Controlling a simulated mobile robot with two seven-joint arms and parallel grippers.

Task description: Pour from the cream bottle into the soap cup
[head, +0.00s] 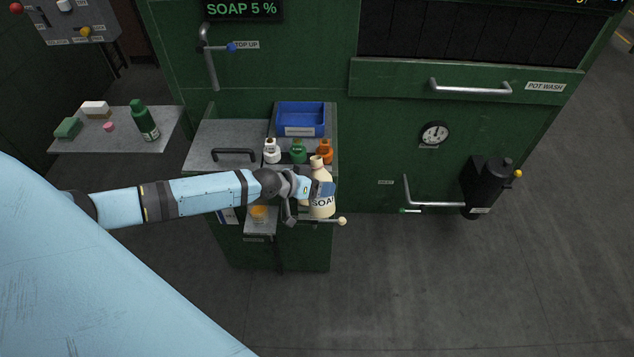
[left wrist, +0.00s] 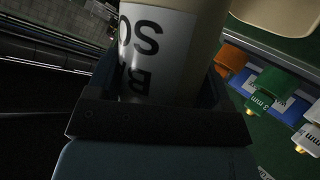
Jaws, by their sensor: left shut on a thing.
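I cannot pick out a cup marked as the soap cup. A pale, rounded piece (left wrist: 280,14) shows at the top right of the wrist view; I cannot tell what it is. My right gripper is not in view.
A pale-knobbed lever (head: 341,221) is beside the bottle's base. A green bottle (head: 145,122) stands on the left shelf. Floor at right is clear.

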